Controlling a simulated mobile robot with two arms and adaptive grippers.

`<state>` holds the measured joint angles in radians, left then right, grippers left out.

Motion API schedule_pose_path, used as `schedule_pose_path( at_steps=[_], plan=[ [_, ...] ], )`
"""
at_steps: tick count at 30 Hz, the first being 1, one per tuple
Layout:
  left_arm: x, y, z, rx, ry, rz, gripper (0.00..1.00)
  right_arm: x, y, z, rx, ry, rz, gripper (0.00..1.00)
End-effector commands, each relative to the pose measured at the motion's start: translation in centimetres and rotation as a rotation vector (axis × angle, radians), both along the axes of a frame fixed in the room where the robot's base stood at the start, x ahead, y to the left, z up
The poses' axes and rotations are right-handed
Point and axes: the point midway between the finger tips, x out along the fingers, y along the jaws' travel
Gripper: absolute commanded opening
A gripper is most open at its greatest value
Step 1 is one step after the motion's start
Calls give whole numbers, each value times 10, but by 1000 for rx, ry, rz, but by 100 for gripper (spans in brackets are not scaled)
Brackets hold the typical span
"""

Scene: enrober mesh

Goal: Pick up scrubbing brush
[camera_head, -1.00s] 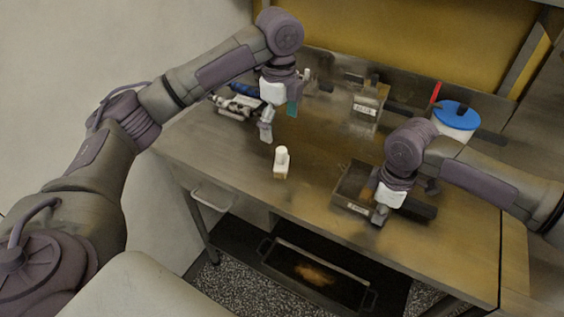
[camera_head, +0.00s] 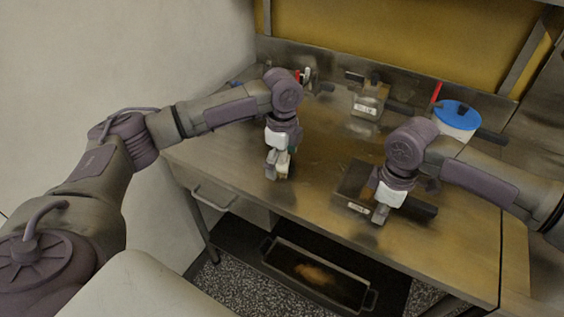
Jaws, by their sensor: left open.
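A small pale block with a white top, which looks like the scrubbing brush (camera_head: 282,168), stands upright near the front of the steel table, left of centre. My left gripper (camera_head: 279,172) is right at it, pointing down, with its jaws open; the fingers hide most of the brush. I cannot tell whether a finger touches it. My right gripper (camera_head: 380,214) hangs at the front edge of a dark labelled box (camera_head: 352,182), and its jaws are too small to read.
The steel table (camera_head: 320,145) is clear between the brush and the back. A labelled metal container (camera_head: 368,100) and a white tub with a blue lid (camera_head: 458,118) stand at the back. A tray (camera_head: 315,272) lies on the shelf below.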

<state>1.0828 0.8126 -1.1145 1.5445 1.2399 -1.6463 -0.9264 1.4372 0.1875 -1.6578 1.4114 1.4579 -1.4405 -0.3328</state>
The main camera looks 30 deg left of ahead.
Motion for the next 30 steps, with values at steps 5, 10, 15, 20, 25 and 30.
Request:
schedule_pose_path(
  at_steps=[5, 10, 15, 20, 25, 30],
  plan=[
    [0, 0, -2, 0, -1, -1, 99, 0, 0, 0, 0, 0, 0, 0],
    [0, 0, -2, 0, -1, -1, 82, 0, 0, 0, 0, 0, 0, 0],
    [0, 0, -1, 0, -1, -1, 54, 0, 0, 0, 0, 0, 0, 0],
    [0, 0, -1, 0, -1, -1, 31, 0, 0, 0, 0, 0, 0, 0],
    [0, 0, 0, 0, -2, -1, 31, 0, 0, 0, 0, 0, 0, 0],
    [1, 0, 18, -1, -5, -1, 31, 0, 0, 0, 0, 0, 0, 0]
  ],
)
